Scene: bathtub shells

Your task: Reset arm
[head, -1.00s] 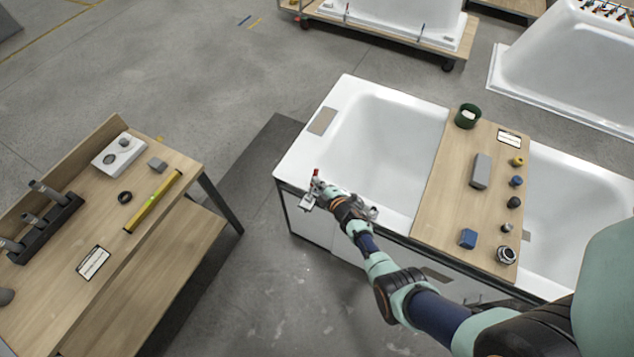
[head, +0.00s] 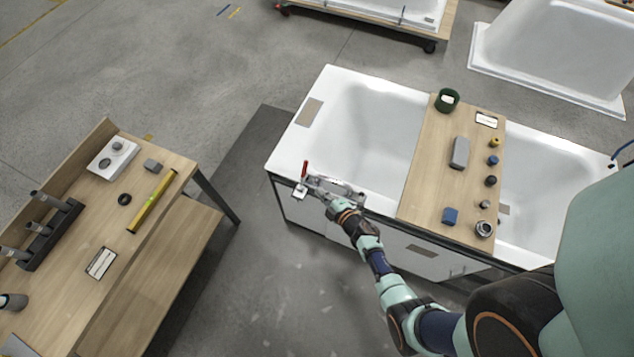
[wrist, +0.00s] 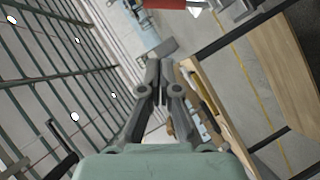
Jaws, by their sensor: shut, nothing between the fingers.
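My gripper (head: 324,192) is at the front rim of the near white bathtub (head: 312,88), at the end of my outstretched arm. In the wrist view my gripper (wrist: 162,68) has its two fingers together, with nothing between them. A clamp with a red handle (head: 304,169) stands at the tub's rim just beyond my gripper. The red handle (wrist: 165,3) also shows at the top edge of the wrist view. In the head view I cannot tell whether the fingers touch the clamp.
A wooden board (head: 434,165) with a green cup (head: 447,100), a grey block and several small knobs lies across the tub. A wooden workbench (head: 150,235) with a yellow level (head: 152,202) stands at left. Bare floor separates them. More tubs stand behind.

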